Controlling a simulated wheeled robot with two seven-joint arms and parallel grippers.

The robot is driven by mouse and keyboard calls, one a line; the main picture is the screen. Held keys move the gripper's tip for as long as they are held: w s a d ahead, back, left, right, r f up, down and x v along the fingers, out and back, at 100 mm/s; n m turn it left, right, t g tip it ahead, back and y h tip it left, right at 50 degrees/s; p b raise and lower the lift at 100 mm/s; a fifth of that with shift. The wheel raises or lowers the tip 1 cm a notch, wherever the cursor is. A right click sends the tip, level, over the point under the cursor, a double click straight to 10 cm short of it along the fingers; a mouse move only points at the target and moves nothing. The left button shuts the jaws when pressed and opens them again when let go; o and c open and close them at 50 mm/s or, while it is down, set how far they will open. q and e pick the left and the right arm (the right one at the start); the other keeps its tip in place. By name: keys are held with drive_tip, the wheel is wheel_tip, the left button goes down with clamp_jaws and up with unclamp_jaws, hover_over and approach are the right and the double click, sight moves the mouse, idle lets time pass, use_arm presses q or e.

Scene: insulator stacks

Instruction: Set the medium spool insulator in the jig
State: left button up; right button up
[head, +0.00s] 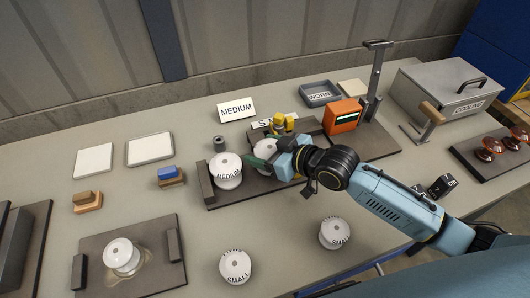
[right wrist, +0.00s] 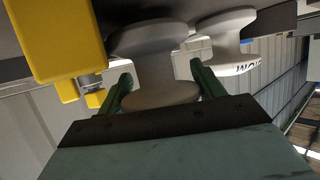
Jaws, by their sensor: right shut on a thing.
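My right gripper (head: 264,160) is shut on a white spool insulator (head: 266,149) over the dark jig base (head: 256,191). In the right wrist view this spool (right wrist: 155,50) stands between the green fingers of the gripper (right wrist: 161,76). Its label is hidden, and I cannot tell whether it rests on the base. That neighbour also shows in the right wrist view (right wrist: 226,40). My left gripper is not in view.
Yellow parts (head: 283,123) and an orange box (head: 342,116) stand behind the held spool. Two spools marked SMALL, one in front (head: 235,267) and one to its right (head: 335,233), stand nearer. Another white spool (head: 120,253) stands on a dark plate at left. A MEDIUM card (head: 237,109) lies behind.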

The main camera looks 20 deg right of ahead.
drive_tip(key=shift+f, duration=0.25)
drive_tip(key=shift+f, duration=0.2)
drive_tip(key=o, duration=1)
drive_tip(key=shift+r, duration=0.15)
drive_tip(key=p+v, duration=0.1)
drive_tip(key=v, duration=1.1)
drive_tip(key=shift+p, duration=0.3)
